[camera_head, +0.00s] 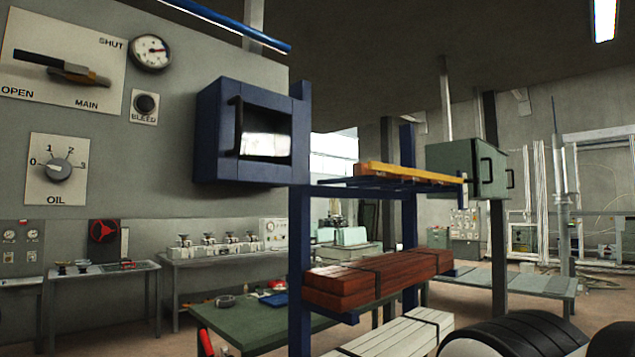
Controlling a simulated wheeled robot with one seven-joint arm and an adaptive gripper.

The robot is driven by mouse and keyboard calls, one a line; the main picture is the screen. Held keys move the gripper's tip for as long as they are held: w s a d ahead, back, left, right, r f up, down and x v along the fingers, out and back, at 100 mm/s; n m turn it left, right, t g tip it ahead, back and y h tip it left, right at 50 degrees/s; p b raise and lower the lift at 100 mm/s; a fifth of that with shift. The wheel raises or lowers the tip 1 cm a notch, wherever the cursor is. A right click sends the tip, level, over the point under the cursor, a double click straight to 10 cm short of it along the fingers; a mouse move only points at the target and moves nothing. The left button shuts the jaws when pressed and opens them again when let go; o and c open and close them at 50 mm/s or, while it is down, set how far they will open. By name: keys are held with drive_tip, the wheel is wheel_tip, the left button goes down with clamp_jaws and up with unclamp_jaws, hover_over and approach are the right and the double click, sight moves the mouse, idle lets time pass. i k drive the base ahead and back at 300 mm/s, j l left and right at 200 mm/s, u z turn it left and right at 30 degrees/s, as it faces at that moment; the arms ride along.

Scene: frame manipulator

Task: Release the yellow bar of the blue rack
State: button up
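The blue rack (300,225) stands right of centre, with two blue uprights and shelves at different heights. The yellow bar (415,174) lies lengthwise along the upper shelf, at the side facing me. A brown piece shows beside its left end. The bar's right end is close to a small blue upright tip at the shelf's end; I cannot tell whether they touch or how the bar is fastened. My gripper is not in view.
Strapped red-brown beams (375,278) lie on the lower rack level, with pale strapped planks (400,335) below. A blue cabinet (210,130) is left of the rack, a green cabinet (470,165) right. Green tables (250,325) stand nearby. My dark arm links fill the bottom right.

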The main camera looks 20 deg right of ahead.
sight(372, 165)
drive_tip(key=z, duration=1.05)
drive_tip(key=i+l+z, duration=0.3)
drive_tip(key=i, duration=1.55)
drive_tip(key=i+l+z, duration=0.1)
drive_tip(key=i+z, duration=0.15)
drive_tip(key=i, duration=1.6)
